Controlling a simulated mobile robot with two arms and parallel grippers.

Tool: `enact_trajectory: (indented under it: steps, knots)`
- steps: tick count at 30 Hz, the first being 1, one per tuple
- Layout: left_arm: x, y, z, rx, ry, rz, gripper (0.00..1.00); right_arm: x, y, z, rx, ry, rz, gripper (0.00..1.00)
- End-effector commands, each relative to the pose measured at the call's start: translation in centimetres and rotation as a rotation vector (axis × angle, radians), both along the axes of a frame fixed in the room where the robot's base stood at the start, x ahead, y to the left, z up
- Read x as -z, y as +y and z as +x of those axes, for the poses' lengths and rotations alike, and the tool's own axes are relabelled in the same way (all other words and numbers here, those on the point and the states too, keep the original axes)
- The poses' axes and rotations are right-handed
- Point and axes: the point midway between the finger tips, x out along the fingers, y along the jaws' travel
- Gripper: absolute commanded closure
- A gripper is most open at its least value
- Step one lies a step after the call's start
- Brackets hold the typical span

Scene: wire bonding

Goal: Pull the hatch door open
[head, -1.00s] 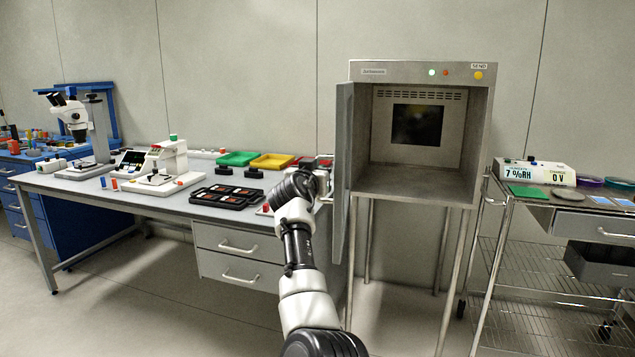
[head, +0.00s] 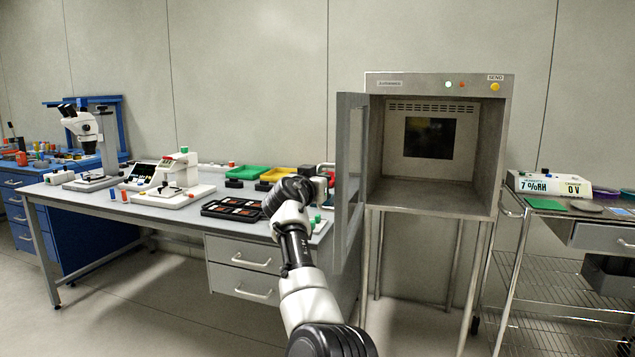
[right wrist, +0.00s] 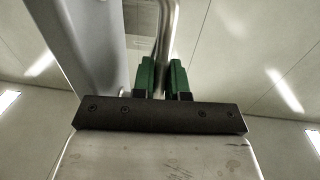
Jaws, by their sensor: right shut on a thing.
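The hatch door (head: 350,180) hangs on the left side of the steel hatch cabinet (head: 438,86) and stands swung wide open, seen nearly edge-on in the head view. The cabinet's inside is exposed, with a dark window in its back wall. In the right wrist view, my right gripper (right wrist: 162,78) has its green fingers on either side of the door's metal bar handle (right wrist: 166,40) and is shut on it. The door panel (right wrist: 80,45) rises to the left of the fingers. In the head view my arm hides the handle. My left gripper is not in view.
A workbench (head: 150,208) with a microscope (head: 85,125), a bonding machine and a black tray (head: 228,211) stands left of the door. A wire cart (head: 540,260) with a meter (head: 545,183) stands right of the cabinet. Floor in front is clear.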

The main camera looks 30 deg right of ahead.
Motion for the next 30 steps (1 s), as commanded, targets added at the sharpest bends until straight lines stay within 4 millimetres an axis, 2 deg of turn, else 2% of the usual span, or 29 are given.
enact_trajectory:
  steps: [1, 6, 7, 11, 23, 30]
  knots:
    - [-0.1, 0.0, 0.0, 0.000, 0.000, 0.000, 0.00, -0.8, -0.5, -0.2, 0.007, -0.011, -0.008, 1.00]
    - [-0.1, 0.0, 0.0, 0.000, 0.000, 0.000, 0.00, -0.8, -0.5, -0.2, 0.007, -0.011, -0.008, 1.00]
    - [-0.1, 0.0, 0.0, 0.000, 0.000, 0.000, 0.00, -0.9, -0.5, -0.2, 0.007, -0.011, -0.008, 0.83]
    - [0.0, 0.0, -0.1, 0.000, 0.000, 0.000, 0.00, -0.6, -0.4, -0.2, 0.006, -0.007, -0.006, 0.64]
    - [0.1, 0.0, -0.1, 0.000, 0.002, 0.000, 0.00, -0.2, 0.3, -0.4, 0.002, -0.005, -0.001, 0.62]
    - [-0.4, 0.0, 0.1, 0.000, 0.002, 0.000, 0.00, -0.1, 2.9, -2.4, 0.001, -0.005, -0.002, 0.62]
